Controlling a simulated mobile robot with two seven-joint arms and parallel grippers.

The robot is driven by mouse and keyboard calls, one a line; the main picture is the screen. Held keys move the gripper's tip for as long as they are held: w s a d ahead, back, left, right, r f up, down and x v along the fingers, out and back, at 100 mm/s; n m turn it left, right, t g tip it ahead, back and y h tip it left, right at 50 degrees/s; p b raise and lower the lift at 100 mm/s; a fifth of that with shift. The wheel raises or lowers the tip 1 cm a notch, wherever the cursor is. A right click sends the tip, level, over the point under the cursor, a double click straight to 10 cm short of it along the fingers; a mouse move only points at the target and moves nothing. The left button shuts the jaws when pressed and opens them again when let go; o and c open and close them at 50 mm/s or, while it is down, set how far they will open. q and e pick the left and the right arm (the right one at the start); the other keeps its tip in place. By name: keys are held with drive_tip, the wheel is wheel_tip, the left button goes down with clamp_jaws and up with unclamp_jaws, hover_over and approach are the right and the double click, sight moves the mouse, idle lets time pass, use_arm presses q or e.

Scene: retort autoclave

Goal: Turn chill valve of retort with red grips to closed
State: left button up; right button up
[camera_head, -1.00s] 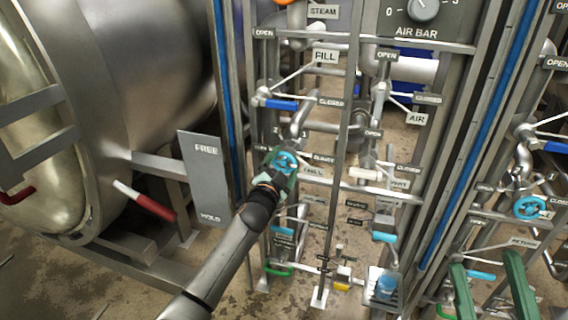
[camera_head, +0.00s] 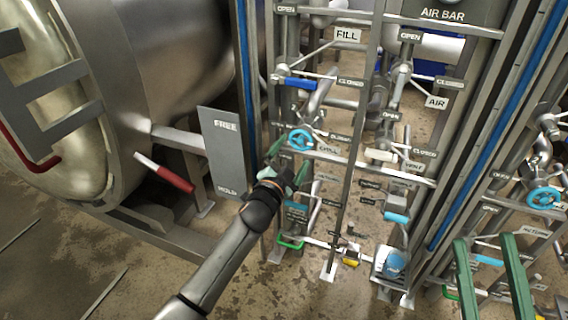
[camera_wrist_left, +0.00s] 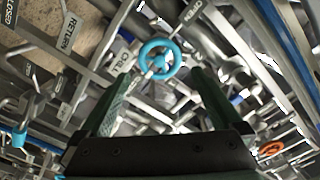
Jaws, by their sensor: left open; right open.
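The chill valve is a blue handwheel (camera_head: 300,139) on the pipe rack beside the retort with red grips (camera_head: 140,75). A CHILL label (camera_head: 328,149) is right of it. The wheel (camera_wrist_left: 160,60) also shows in the left wrist view, just beyond and between the fingertips. My left gripper (camera_head: 288,162) is open and empty, just below the wheel and apart from it. Its green fingers (camera_wrist_left: 162,78) spread on both sides of the wheel in the wrist view. My right gripper (camera_head: 487,240) is open and empty at the lower right. The wheel's exact setting cannot be told.
A red-gripped lever (camera_head: 165,172) stands by the FREE/HOLD plate (camera_head: 223,152). A blue-handled fill valve (camera_head: 300,83) is above the wheel, and rack posts and pipes crowd around. Another blue handwheel (camera_head: 544,198) is on the rack at right. Floor is open at lower left.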

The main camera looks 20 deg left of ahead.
use_arm(q)
drive_tip(key=shift+s+a+p, duration=0.1)
drive_tip(key=shift+s+p, duration=0.45)
drive_tip(key=shift+s, duration=2.35)
use_arm(e)
drive_tip(key=w+f+m+g+h, duration=0.2)
drive_tip(key=w+f+m+h, duration=0.1)
drive_tip(key=f, duration=0.4)
drive_tip(key=shift+w+d+f+h, duration=0.2)
drive_tip(key=shift+w+d+h, duration=0.1)
drive_tip(key=shift+d+h, duration=0.15)
idle(0.4)
